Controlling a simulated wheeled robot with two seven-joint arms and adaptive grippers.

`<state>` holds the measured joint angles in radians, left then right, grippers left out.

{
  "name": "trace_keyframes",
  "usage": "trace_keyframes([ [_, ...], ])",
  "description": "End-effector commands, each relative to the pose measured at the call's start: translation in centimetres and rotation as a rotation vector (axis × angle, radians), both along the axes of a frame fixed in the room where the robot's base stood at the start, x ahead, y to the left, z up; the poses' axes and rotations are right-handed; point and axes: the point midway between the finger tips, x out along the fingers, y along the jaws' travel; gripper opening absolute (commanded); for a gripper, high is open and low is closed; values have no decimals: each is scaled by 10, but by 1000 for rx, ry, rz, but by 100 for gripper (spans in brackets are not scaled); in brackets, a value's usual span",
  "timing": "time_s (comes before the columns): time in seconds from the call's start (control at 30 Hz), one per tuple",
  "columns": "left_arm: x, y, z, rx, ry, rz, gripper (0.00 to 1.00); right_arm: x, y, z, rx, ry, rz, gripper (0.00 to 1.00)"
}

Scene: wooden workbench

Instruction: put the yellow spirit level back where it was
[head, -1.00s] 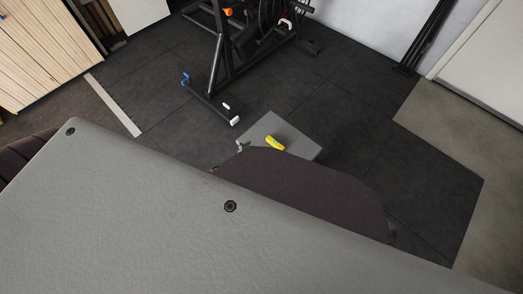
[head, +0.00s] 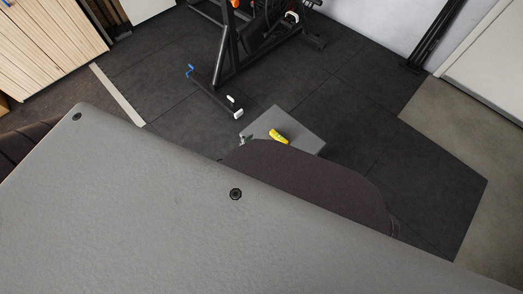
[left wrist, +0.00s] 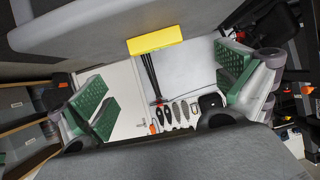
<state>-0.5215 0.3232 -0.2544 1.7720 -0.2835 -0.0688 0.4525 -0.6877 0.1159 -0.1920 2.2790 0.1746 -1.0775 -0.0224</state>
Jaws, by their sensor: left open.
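The yellow spirit level (head: 279,136) lies on a flat grey surface (head: 302,134) in the head view, close to its near side. In the left wrist view the spirit level (left wrist: 155,40) shows as a yellow block at the edge of a grey surface (left wrist: 80,32). My left gripper (head: 244,140) shows only as a small green and grey bit left of the level; the rest is hidden. In the left wrist view my left gripper (left wrist: 168,86) is open, its green pads wide apart, with the level above the gap. Nothing is held. My right gripper is not in view.
A black exercise machine (head: 222,55) stands on the dark mat floor (head: 340,100) beyond the grey surface. A wooden-fronted cabinet (head: 45,45) is at upper left. Several hand tools (left wrist: 172,115) show against a pale background in the left wrist view.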

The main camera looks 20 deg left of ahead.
Motion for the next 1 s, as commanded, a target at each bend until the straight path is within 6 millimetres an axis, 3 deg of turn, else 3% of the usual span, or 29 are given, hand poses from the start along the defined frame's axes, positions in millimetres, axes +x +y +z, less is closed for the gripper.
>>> trace_keyframes([
  [0.37,-21,-9,19,18,219,107,100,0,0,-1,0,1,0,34],
  [1.0,-97,-49,70,-16,613,6,100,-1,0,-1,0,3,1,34],
])
